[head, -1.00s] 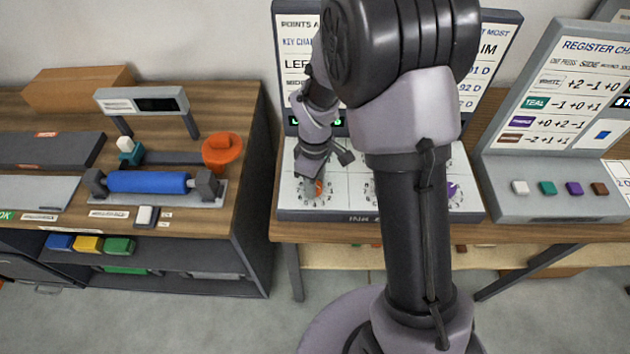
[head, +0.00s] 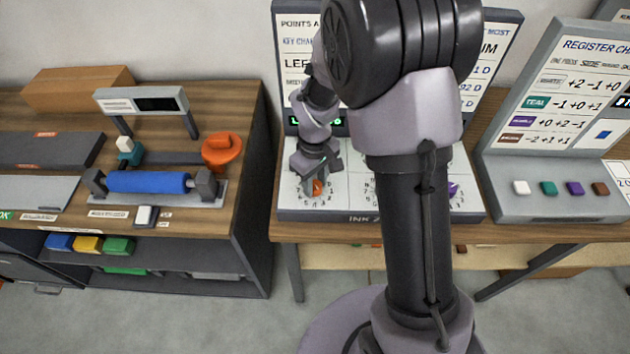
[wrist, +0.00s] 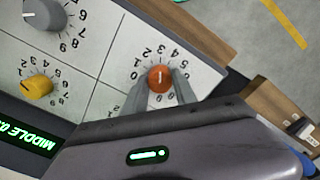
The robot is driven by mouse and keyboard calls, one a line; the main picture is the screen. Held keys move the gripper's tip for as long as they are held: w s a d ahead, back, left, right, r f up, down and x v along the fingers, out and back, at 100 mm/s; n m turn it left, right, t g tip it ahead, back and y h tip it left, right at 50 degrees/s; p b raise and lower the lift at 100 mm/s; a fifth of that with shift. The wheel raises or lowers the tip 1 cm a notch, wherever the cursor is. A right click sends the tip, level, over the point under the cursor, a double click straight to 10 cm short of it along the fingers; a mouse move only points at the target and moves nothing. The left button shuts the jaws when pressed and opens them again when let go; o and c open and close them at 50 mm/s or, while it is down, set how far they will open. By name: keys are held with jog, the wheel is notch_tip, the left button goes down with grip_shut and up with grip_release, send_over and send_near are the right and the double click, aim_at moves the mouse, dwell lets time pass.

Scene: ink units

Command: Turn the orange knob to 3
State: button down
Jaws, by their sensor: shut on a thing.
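The orange knob (wrist: 160,78) sits on a white dial panel (wrist: 118,52) with numbers in an arc around it. Its short white mark runs nearly straight up in the wrist view, about toward the 3 at the top of the arc. My gripper (wrist: 159,82) has one finger on each side of the knob and is shut on it. In the head view the orange knob (head: 318,187) shows just below my gripper (head: 313,182), at the lower left of the panel. My fingers cover some of the lower numbers.
A yellow knob (wrist: 38,86) and a grey knob (wrist: 44,17) stand on neighbouring dials. A green-lit display (wrist: 30,135) lies at the panel's back. The register console (head: 550,205) stands to the right, and a bench with a blue roller (head: 148,182) to the left.

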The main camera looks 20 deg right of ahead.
aim_at(315, 185)
jog(key=c, duration=1)
grip_release()
notch_tip(315, 185, up, 18)
jog(key=p, duration=0.6)
jog(key=shift+f, duration=0.25)
jog(key=s+a+r+m+t+b, duration=0.1)
jog(key=s+m+t+b, duration=0.1)
jog(key=s, duration=0.4)
jog(key=s+a+r+m+t+y+b, duration=0.1)
jog(key=s+m+t+b, duration=0.1)
jog(key=s, duration=0.4)
jog(key=s+a+r+m+t+y+b, duration=0.1)
jog(key=s+a+r+m+b, duration=0.1)
jog(key=s+m+b, duration=0.2)
jog(key=s+m, duration=0.1)
jog(key=s, duration=0.2)
jog(key=shift+m+t, duration=0.4)
